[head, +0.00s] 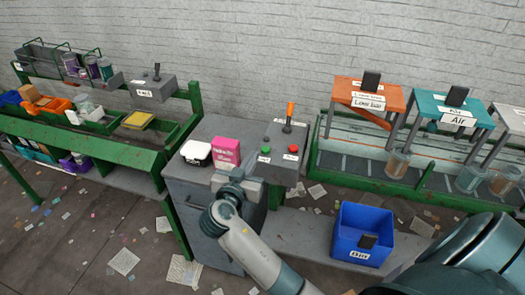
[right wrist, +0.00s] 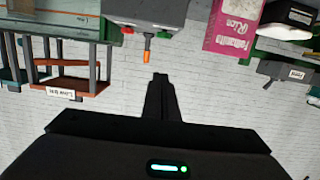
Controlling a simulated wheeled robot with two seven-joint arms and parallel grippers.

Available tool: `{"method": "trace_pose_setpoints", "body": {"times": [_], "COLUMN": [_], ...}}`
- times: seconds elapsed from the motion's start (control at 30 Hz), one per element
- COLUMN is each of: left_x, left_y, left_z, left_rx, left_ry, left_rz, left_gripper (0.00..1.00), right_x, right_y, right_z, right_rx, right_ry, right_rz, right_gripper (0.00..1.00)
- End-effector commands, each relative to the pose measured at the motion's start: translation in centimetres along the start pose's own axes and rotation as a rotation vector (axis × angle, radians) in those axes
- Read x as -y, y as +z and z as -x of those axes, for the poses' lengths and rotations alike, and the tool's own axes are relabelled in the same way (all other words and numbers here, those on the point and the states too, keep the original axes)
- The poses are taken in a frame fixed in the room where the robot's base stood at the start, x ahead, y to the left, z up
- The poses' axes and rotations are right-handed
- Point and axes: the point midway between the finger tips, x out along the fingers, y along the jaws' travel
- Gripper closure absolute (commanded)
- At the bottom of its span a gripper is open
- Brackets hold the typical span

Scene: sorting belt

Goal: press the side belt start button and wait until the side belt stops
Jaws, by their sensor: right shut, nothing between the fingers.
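A grey control box (head: 280,165) carries a green button (head: 265,151), a red button (head: 293,149) and an orange-handled lever (head: 290,112). I cannot read which button is the side belt's start. My right gripper (head: 246,180) is in front of the box, just below and left of the green button, seen from behind. Its fingers (right wrist: 160,82) are shut and empty in the right wrist view, where the control box (right wrist: 146,10) shows upside down beyond them. I cannot tell whether they touch anything. My left gripper is not in view.
A pink box (head: 226,152) and a black-and-white case (head: 196,152) stand left of the buttons. A blue bin (head: 361,234) sits below right. Orange (head: 367,95) and teal (head: 450,107) stands rise over a belt with glass jars. A lever box (head: 152,90) is at left.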

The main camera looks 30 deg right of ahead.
Motion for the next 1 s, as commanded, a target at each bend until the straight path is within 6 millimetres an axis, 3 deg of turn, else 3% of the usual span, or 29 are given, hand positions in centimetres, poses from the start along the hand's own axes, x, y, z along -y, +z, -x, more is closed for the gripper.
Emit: {"method": "trace_pose_setpoints", "body": {"times": [0.27,0.77,1.0], "left_x": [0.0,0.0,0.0], "left_y": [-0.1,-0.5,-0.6], "left_z": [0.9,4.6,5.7], "left_rx": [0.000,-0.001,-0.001], "left_ry": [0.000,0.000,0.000], "left_rz": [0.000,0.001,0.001], "left_gripper": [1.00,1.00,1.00], "right_x": [0.0,-0.1,0.0], "right_y": [-0.2,-0.5,2.6], "right_z": [-1.7,-10.1,-10.7], "right_rx": [-0.001,-0.001,0.002], "right_ry": [0.001,0.003,0.000], "right_rz": [0.004,0.005,0.004], "right_gripper": [1.00,1.00,1.00]}}
